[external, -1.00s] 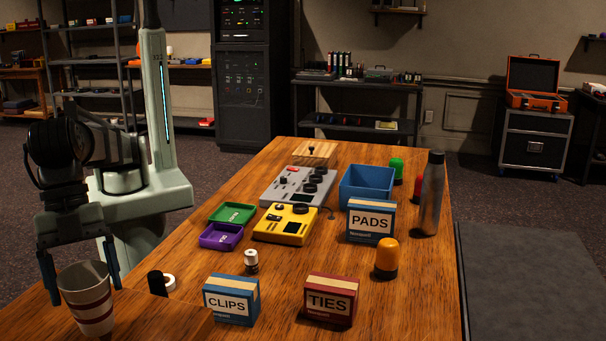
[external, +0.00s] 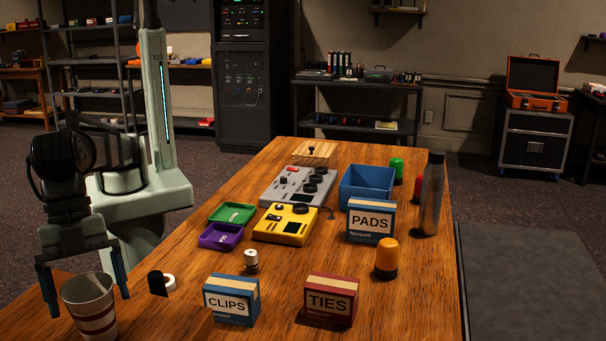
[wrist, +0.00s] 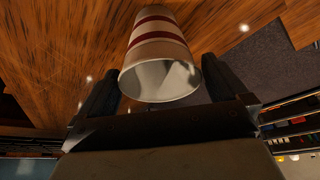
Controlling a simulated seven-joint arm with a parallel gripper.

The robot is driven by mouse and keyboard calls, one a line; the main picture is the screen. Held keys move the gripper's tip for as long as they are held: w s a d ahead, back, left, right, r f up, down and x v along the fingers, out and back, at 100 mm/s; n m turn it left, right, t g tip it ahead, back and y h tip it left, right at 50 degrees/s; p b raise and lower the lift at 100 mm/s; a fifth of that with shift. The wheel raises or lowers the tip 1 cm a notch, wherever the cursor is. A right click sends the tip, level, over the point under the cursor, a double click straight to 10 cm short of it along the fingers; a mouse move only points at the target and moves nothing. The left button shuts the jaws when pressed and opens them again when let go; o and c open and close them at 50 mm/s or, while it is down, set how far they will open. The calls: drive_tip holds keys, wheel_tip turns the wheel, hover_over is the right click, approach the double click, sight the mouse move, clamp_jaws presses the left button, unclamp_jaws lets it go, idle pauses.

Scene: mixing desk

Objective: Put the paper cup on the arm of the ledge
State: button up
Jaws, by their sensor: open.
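The paper cup (external: 90,312), white with dark red bands, is at the lower left of the external view, over the wooden arm of the ledge (external: 165,322). It looks close to upright, with its open rim up; its base is at the picture's bottom edge, so contact there is hard to tell. My gripper (external: 89,305) is open, with one finger on each side of the cup's upper part. In the wrist view the cup (wrist: 158,50) lies between and beyond the open fingers, its mouth facing the camera.
The CLIPS box (external: 231,300) and TIES box (external: 330,300) stand farther right. A small white-and-black jar (external: 251,262) stands behind. Floor (wrist: 255,60) shows beyond the wood edge in the wrist view.

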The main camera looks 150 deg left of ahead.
drive_tip(key=v, duration=1.2)
drive_tip(key=shift+r, duration=0.15)
wheel_tip(320, 180, up, 5)
drive_tip(key=w+a+f+n+g+y, duration=0.15)
drive_tip(key=a+n+y, duration=0.3)
drive_tip(key=a, duration=0.75)
drive_tip(key=a+f+n+g+y, duration=0.1)
drive_tip(key=a+f+n+y, duration=0.3)
drive_tip(key=a, duration=0.8)
drive_tip(key=s+a+r+n+g+y, duration=0.25)
drive_tip(key=a+n, duration=0.25)
drive_tip(key=a, duration=0.3)
drive_tip(key=s+a+r+n+g+y, duration=0.1)
drive_tip(key=s+a+n+g, duration=0.2)
drive_tip(key=a+n, duration=0.3)
drive_tip(key=s+a+r+n+g+y, duration=0.2)
drive_tip(key=a+n+g, duration=0.15)
drive_tip(key=a, duration=0.55)
wheel_tip(320, 180, down, 28)
drive_tip(key=x, duration=0.9)
drive_tip(key=shift+f, duration=0.35)
